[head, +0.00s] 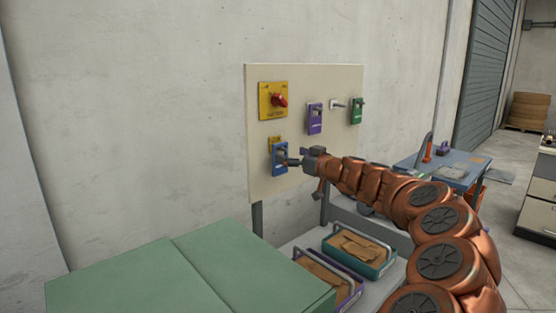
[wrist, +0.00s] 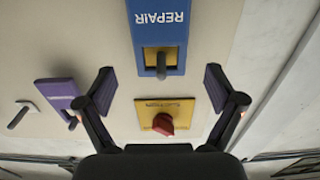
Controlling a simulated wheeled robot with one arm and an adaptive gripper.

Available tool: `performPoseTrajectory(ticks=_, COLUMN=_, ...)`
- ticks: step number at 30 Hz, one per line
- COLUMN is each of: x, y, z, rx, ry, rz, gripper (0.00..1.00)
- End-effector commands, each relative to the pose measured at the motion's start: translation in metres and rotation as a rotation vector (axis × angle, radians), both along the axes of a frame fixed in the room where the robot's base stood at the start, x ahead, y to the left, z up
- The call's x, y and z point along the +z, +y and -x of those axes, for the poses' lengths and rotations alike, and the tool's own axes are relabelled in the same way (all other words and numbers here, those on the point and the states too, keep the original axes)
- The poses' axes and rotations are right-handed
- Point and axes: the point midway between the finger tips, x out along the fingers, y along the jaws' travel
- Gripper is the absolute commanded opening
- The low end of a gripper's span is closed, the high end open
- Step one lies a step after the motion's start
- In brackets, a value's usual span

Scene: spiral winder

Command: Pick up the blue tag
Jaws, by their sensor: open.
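The blue tag (head: 279,160) hangs on the beige board, below the yellow plate with the red knob. In the wrist view the blue tag (wrist: 156,28) reads REPAIR upside down. A short grey peg (wrist: 161,72) shows in its slot, with yellow behind it. My gripper (head: 292,163) is at the tag's right side in the head view. In the wrist view my gripper (wrist: 160,85) is open and empty. Its fingers are apart to either side, with the tag's slot end near the middle line between them. I see no contact with the tag.
The red knob (wrist: 163,123) on its yellow plate is close by. A purple tag (head: 314,118), a bare peg (head: 339,104) and a green tag (head: 357,111) are on the board (head: 300,75). Handled trays (head: 377,268) and a green box (head: 190,280) are below.

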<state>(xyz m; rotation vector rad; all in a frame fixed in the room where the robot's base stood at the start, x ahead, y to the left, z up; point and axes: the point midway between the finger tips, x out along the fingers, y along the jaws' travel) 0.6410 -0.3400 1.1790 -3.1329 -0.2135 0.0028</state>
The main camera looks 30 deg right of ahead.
Motion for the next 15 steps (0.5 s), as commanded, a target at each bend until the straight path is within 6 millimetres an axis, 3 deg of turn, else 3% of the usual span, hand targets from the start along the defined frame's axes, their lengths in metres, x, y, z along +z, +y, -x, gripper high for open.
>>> performPoseTrajectory(ticks=15, x=0.002, y=0.008, z=-0.048, rx=0.001, ry=-0.001, rz=0.002, gripper=0.93)
